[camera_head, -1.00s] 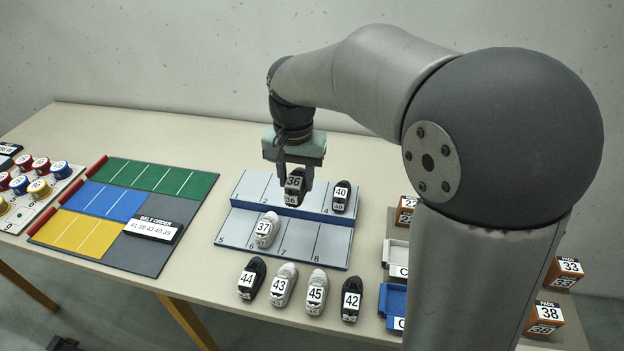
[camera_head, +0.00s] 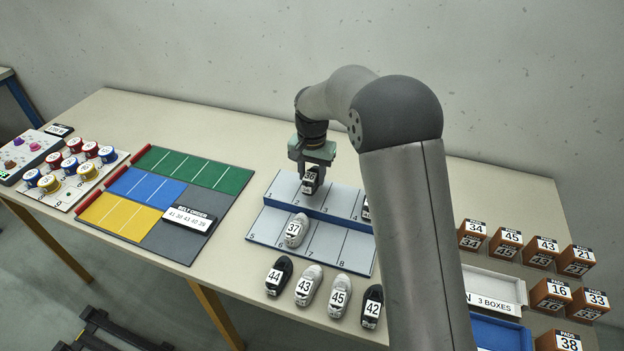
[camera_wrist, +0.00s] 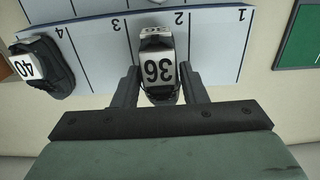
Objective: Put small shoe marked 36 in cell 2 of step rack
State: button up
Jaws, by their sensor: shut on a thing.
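The small dark shoe with a white 36 label (camera_head: 309,178) is between the fingers of my gripper (camera_head: 312,167), which is shut on it. It also shows in the wrist view (camera_wrist: 157,68), between both fingers. The shoe is at the upper step of the step rack (camera_head: 347,242), lined up with cell 2. I cannot tell whether its sole touches the step. Shoe 37 (camera_head: 297,231) stands on the lower step. Shoe 40 (camera_wrist: 44,66) stands in cell 4 of the upper step, mostly hidden by my arm in the head view.
Shoes 44 (camera_head: 279,275), 43 (camera_head: 308,285), 45 (camera_head: 339,295) and 42 (camera_head: 371,306) stand in front of the rack. A coloured mat (camera_head: 185,193) lies to the left. Orange boxes (camera_head: 507,243) and a tray (camera_head: 488,287) are at the right.

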jog(key=shift+f, duration=1.55)
jog(key=shift+f, duration=0.1)
jog(key=shift+f, duration=0.15)
jog(key=o, duration=1)
jog(key=shift+c, duration=0.2)
